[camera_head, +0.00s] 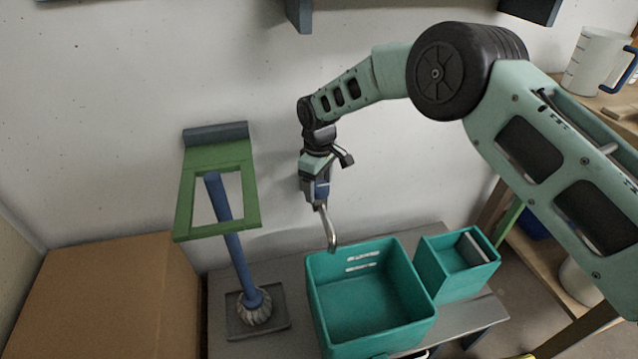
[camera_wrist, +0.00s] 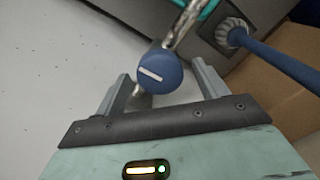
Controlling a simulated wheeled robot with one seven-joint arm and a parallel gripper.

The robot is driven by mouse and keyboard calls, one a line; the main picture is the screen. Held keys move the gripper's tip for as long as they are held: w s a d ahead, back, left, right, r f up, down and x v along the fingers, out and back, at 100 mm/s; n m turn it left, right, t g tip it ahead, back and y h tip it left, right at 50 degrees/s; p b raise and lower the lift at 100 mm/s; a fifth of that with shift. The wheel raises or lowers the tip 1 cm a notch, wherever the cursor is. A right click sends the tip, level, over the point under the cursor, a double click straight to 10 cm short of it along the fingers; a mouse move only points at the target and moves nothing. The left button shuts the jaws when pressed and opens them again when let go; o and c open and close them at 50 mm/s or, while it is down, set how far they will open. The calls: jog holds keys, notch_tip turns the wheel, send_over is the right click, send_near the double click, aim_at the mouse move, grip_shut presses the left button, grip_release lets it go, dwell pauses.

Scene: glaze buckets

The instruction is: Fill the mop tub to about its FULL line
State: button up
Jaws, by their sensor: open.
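The large teal tub (camera_head: 345,335) stands open on the grey bench under the tap. White marks show on its far inner wall, and I see no water in it. The tap's chrome spout (camera_head: 331,232) hangs over the tub's back left edge; no stream shows. In the wrist view, the tap's round blue knob (camera_wrist: 160,77) carries a white bar, lying slightly tilted. My gripper (camera_wrist: 162,84) is open, its fingers on either side of the knob; I cannot tell whether they touch it. In the head view, my gripper (camera_head: 317,160) is at the tap, by the wall.
A smaller teal bin (camera_head: 458,283) with a grey item inside stands right of the tub. A blue-handled mop (camera_head: 235,255) stands at the left, through a green wall frame (camera_head: 185,205). A cardboard box (camera_head: 110,295) is farther left. A jug (camera_head: 593,60) sits on the right shelf.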

jog(key=c, duration=1)
jog(key=shift+m, duration=0.3)
jog(key=m, duration=0.6)
jog(key=shift+m+p, duration=0.3)
jog(key=shift+p, duration=0.1)
jog(key=m, duration=0.3)
jog(key=shift+m, duration=2.2)
